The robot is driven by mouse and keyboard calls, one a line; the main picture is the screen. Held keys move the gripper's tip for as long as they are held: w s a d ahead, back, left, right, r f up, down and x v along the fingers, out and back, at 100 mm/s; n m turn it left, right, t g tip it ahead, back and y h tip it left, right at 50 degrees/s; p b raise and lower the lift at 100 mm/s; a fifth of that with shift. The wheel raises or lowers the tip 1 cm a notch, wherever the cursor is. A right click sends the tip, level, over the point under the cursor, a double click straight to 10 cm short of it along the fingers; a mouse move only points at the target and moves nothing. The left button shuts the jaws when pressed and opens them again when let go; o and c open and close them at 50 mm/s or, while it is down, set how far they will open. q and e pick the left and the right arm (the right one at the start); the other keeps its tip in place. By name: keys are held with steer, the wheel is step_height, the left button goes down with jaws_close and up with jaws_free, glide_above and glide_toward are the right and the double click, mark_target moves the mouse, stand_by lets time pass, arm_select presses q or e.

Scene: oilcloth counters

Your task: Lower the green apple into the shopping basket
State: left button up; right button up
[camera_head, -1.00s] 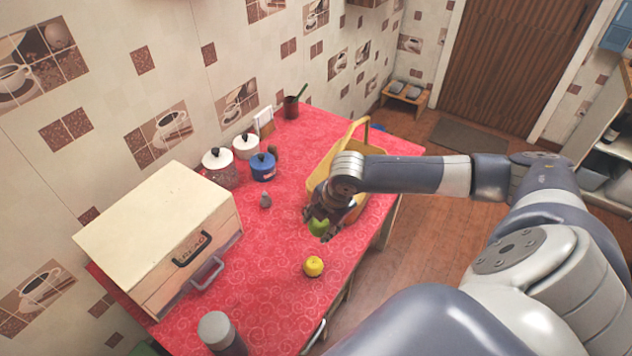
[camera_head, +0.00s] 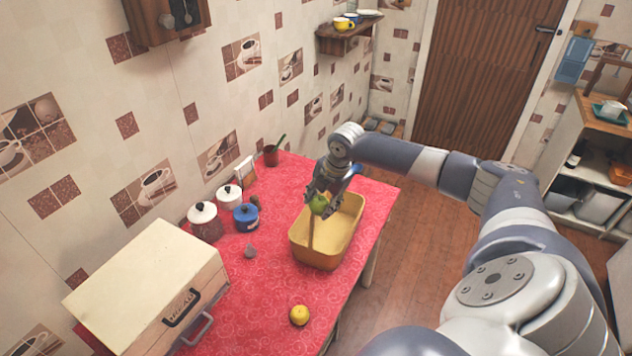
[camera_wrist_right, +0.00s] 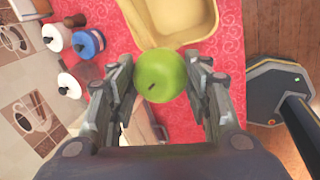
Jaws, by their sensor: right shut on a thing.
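The green apple (camera_head: 320,204) is held between the fingers of my right gripper (camera_head: 322,196). In the right wrist view the apple (camera_wrist_right: 160,75) sits between both fingers of the gripper (camera_wrist_right: 160,85). The shopping basket (camera_head: 318,256) is yellow and stands on the red counter. In the head view the apple appears over the basket's left part, above its rim; the exact height is hard to judge. The basket (camera_wrist_right: 195,30) also shows beyond the apple in the right wrist view. Part of its handle appears below the apple. My left gripper is not in view.
A yellow fruit (camera_head: 299,315) lies on the red counter (camera_head: 255,300) in front of the basket. A bread box (camera_head: 150,285), white-lidded pots (camera_head: 203,222), a blue pot (camera_head: 246,217) and a small grey item (camera_head: 250,251) stand to the left. A brown pot (camera_head: 271,156) stands behind.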

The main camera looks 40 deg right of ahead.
steer(key=w+d+r, duration=0.3)
steer(key=d, duration=0.2)
steer(key=w+d+r+b, duration=0.1)
steer(key=w+d+r, duration=0.2)
steer(key=d, duration=0.3)
steer(key=shift+w+d+r, duration=0.2)
steer(key=shift+w+r, duration=0.15)
steer(key=shift+w, duration=0.15)
